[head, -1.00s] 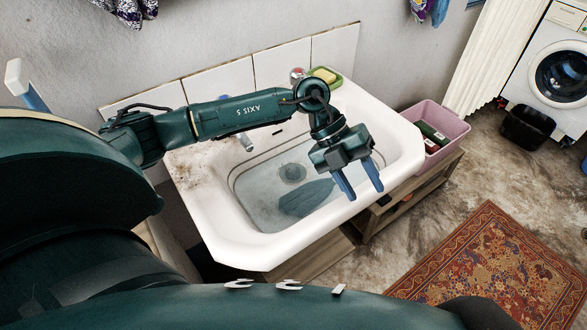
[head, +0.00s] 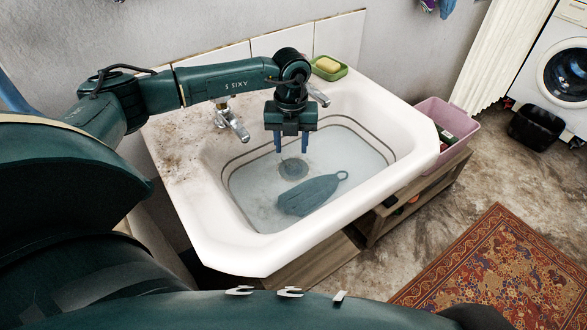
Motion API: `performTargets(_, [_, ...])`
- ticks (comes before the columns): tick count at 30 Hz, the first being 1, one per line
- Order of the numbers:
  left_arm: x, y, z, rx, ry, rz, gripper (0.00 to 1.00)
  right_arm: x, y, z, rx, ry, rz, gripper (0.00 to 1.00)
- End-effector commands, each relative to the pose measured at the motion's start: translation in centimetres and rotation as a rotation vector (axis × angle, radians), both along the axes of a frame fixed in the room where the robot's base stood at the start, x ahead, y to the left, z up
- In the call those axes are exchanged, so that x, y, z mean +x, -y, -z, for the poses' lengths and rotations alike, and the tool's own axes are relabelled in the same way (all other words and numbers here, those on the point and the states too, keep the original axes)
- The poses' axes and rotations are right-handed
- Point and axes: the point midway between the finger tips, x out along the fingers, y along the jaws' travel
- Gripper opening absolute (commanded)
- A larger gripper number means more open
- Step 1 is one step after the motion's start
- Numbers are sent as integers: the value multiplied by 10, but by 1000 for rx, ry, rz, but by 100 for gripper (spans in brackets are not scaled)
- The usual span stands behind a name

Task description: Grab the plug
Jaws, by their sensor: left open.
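The plug (head: 293,170) is a round grey disc on the floor of the white basin (head: 225,245), under what looks like cloudy water. Its upper edge is close to my fingertips in the picture. My left gripper (head: 291,147) points down over the basin with its two blue fingers apart and nothing between them. It appears to be above the plug, but I cannot tell how high. My right gripper is not in view.
A blue-grey mitt-like thing with a loop (head: 308,195) lies in the basin, just below the plug in the picture. Metal taps (head: 234,122) stand at the back rim. A green soap dish (head: 328,70) sits at the back corner. A pink tub (head: 455,122) stands right of the basin.

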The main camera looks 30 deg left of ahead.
Motion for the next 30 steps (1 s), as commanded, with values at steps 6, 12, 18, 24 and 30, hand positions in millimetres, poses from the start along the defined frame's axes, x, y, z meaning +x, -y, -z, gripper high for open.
performTargets(6, [-1, 7, 31, -1, -4, 2, 44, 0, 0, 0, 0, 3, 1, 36])
performTargets(12, [-1, 7, 50, -2, -1, 1, 44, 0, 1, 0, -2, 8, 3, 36])
performTargets(18, [-1, 7, 50, -2, 0, 1, 44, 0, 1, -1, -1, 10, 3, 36])
performTargets(24, [-1, 7, 50, -3, -1, 1, 30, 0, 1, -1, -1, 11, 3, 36])
performTargets(30, [-1, 7, 50, -3, -1, 1, 13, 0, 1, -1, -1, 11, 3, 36])
